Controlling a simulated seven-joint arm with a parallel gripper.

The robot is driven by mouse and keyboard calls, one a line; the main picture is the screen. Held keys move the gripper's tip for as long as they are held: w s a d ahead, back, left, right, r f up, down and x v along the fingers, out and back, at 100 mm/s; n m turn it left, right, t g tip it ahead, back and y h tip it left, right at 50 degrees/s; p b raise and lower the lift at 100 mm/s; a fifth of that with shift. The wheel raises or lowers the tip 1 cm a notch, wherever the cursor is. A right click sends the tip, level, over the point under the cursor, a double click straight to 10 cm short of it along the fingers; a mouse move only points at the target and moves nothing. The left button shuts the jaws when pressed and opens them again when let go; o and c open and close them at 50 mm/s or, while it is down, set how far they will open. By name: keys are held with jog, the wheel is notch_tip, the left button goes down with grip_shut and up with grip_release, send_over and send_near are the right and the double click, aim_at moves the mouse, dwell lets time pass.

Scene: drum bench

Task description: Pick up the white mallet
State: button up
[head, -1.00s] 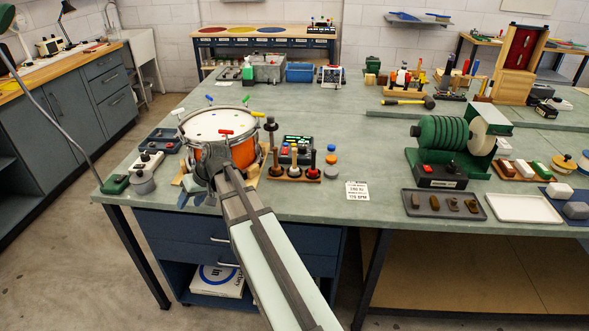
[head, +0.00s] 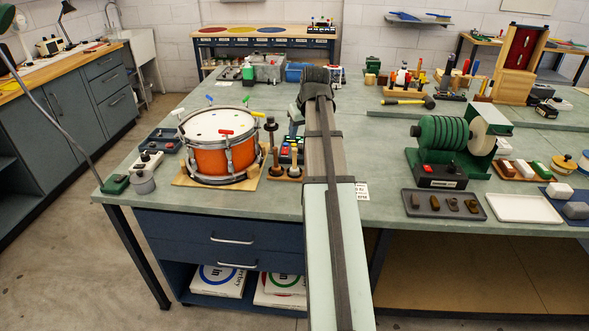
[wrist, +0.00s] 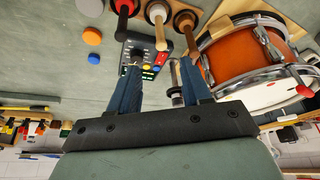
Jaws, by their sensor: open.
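The white mallet (wrist: 156,13) shows in the wrist view with a pale round head and a wooden handle extending toward the space between my fingers. It stands head down, and shows in the head view (head: 294,170) just left of my arm. A dark brown mallet (wrist: 185,20) and a red and black one (wrist: 125,8) flank it. My gripper (wrist: 161,63) is open, its two blue fingers apart with nothing held. In the head view the fingers are mostly hidden by my arm. Whether a finger touches the brown mallet's handle, I cannot tell.
The orange snare drum (head: 222,158) stands close left of the mallets. A control box (wrist: 137,58) with buttons lies behind them, in the wrist view between my fingers. Orange (wrist: 92,36) and blue (wrist: 93,58) discs sit beside it.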

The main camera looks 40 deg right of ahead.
aim_at(295, 151)
jog(key=shift+x, duration=6.75)
jog(key=shift+a, duration=0.15)
grip_shut()
